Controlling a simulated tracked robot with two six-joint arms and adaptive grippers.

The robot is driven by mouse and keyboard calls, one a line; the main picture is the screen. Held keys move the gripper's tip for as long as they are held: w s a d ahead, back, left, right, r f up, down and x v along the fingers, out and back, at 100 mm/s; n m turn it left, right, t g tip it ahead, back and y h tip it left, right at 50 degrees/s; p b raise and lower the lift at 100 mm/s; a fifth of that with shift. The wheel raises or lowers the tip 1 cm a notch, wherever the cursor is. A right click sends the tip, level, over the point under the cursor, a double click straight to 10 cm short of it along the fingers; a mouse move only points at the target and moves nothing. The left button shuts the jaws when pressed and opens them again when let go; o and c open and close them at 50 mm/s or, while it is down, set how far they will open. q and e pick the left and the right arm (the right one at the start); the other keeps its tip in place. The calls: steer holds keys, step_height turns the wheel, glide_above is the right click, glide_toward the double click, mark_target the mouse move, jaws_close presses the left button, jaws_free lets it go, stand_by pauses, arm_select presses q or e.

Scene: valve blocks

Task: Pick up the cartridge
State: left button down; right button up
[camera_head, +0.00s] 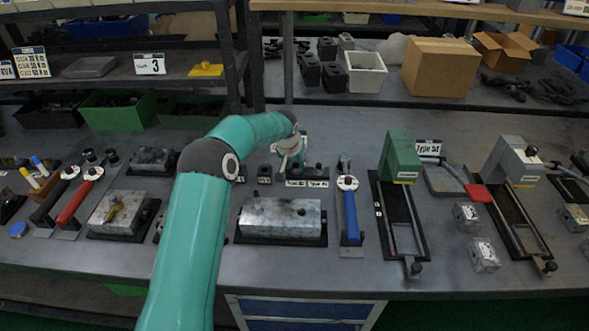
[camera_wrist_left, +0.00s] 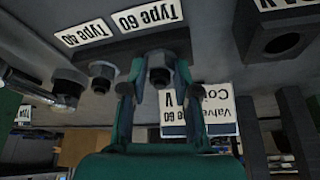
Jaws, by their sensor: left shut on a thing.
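The cartridge (camera_wrist_left: 158,70), a small dark piece with a hex-shaped metal end, sits between the fingers of my left gripper (camera_wrist_left: 157,84) in the left wrist view. The fingers are shut on it from both sides. It is at the black rack (camera_wrist_left: 180,41), by the "Type 60" label; I cannot tell whether it is clear of the rack. My right gripper is not in view.
A metal block (camera_head: 282,217) on a black base lies in front of the rack, with a blue-handled tool (camera_head: 351,215) to its right. Further right are a green-topped fixture (camera_head: 398,157) and a grey one (camera_head: 512,160). A black block with a hole (camera_wrist_left: 278,42) is near the gripper.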

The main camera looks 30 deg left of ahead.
arm_select(q)
steer(key=shift+r, duration=0.15)
steer(key=shift+r, duration=0.55)
step_height(320, 180, up, 9)
step_height(320, 180, up, 10)
steer(key=p, duration=0.2)
glide_above(296, 165)
steer(key=shift+w+f, duration=0.1)
steer(key=shift+w, duration=0.15)
steer(key=shift+w+a, duration=0.1)
steer(key=shift+f+m, duration=0.15)
steer(key=shift+m, duration=0.25)
